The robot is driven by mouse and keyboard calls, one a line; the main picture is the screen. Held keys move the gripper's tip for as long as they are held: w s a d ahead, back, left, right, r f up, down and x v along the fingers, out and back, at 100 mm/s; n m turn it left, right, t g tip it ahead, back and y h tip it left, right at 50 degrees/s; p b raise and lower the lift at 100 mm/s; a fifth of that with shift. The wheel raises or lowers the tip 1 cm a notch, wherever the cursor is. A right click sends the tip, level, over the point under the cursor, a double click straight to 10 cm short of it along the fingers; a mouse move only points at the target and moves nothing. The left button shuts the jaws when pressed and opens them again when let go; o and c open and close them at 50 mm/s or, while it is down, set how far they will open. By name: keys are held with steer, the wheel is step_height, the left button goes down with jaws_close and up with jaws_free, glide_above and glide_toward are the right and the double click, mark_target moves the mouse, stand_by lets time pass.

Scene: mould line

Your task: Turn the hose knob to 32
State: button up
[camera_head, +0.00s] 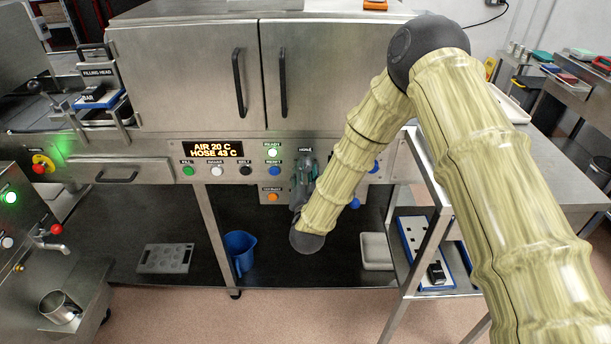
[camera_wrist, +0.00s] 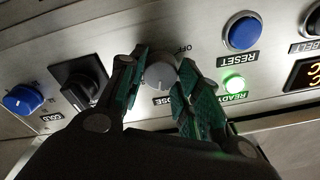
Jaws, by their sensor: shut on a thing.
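The hose knob (camera_wrist: 160,75) is a round, pale grey knob on the steel panel, with "HOSE" and "OFF" lettering beside it in the wrist view. My gripper (camera_wrist: 163,66) has its green-padded fingers on either side of the knob and is shut on it. In the head view my gripper (camera_head: 304,178) is at the panel under the HOSE label, and it and my arm hide the knob. The display (camera_head: 216,150) reads AIR 20 C and HOSE 43 C. The knob's exact pointer angle is not clear.
A green READY lamp (camera_wrist: 234,83) and a blue RESET button (camera_wrist: 243,33) sit close to one finger. A black knob (camera_wrist: 80,82) and a blue COLD knob (camera_wrist: 23,100) are on the other side. A blue jug (camera_head: 240,250) stands on the shelf below.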

steer(key=shift+n+b, duration=0.35)
steer(key=shift+n, duration=1.35)
steer(key=o, duration=1.1)
steer(key=shift+c, duration=0.2)
steer(key=shift+s, duration=0.1)
steer(key=s, duration=1.1)
steer(key=shift+s+d+f, duration=0.3)
steer(key=shift+s+f, duration=0.1)
steer(key=shift+f, duration=0.05)
